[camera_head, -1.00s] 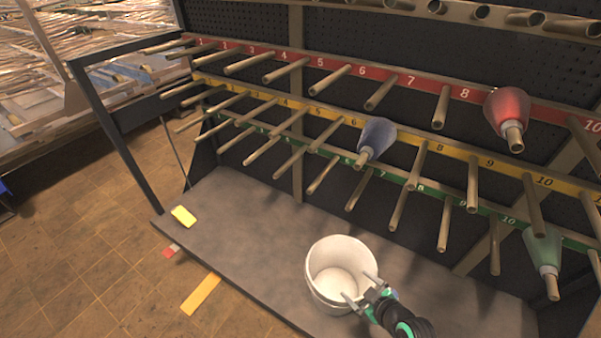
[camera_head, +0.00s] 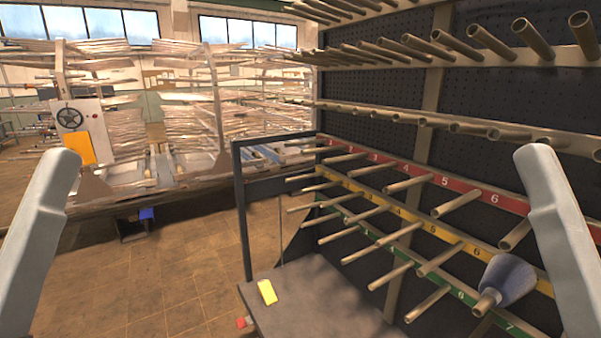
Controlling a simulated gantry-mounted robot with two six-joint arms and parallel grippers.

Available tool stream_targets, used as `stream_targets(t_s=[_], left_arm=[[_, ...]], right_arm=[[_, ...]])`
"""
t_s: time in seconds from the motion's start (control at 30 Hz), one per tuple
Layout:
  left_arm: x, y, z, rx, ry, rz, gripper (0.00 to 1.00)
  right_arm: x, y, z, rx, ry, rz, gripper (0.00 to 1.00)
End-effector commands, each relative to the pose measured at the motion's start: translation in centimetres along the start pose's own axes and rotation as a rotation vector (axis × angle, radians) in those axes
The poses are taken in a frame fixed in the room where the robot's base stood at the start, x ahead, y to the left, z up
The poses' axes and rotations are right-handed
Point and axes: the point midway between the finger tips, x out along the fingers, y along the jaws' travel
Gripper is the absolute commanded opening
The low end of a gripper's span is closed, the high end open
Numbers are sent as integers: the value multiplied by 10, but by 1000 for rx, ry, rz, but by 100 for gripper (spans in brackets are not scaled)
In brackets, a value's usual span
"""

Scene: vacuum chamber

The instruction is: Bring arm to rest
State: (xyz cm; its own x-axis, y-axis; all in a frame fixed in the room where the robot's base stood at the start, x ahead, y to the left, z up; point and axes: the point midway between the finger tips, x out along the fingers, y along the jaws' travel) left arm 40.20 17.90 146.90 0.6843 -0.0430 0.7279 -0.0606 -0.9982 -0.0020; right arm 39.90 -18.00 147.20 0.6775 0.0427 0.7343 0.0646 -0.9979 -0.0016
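Grey arm links of mine rise at the left and right edges of the head view. Neither gripper shows in the current view, so I cannot see whether they hold anything. A blue-grey cone-shaped spool (camera_head: 508,280) sits on a peg at the lower right of the rack, near my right arm link. A yellow block (camera_head: 267,292) lies on the grey shelf (camera_head: 330,298) at the bottom.
The rack's red strip (camera_head: 440,180), yellow strip (camera_head: 400,208) and green strip (camera_head: 385,243) carry rows of protruding pegs at right. More pegs stick out above. Tiled floor (camera_head: 170,280) is open at left. A machine with a handwheel (camera_head: 70,118) stands behind.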

Motion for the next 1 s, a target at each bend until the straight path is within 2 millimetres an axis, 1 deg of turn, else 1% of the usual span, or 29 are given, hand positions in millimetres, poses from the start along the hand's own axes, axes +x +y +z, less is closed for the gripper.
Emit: stream_targets(t_s=[0.03,0.17,0.37,0.4,0.47,0.5,0.6,0.7,0.8,0.87,1.0], left_arm=[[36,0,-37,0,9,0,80],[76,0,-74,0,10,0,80],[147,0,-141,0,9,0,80],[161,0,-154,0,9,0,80],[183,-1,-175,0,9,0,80],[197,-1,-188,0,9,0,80],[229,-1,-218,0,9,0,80],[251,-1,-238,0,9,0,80],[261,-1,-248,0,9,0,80],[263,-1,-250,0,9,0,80],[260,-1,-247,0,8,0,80]], right_arm=[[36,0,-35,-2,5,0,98],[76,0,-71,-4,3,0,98],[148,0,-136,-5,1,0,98],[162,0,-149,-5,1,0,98],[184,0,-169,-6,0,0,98],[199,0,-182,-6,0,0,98],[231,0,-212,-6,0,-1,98],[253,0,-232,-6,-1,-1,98],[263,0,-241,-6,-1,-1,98],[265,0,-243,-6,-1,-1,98],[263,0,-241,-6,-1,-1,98]])
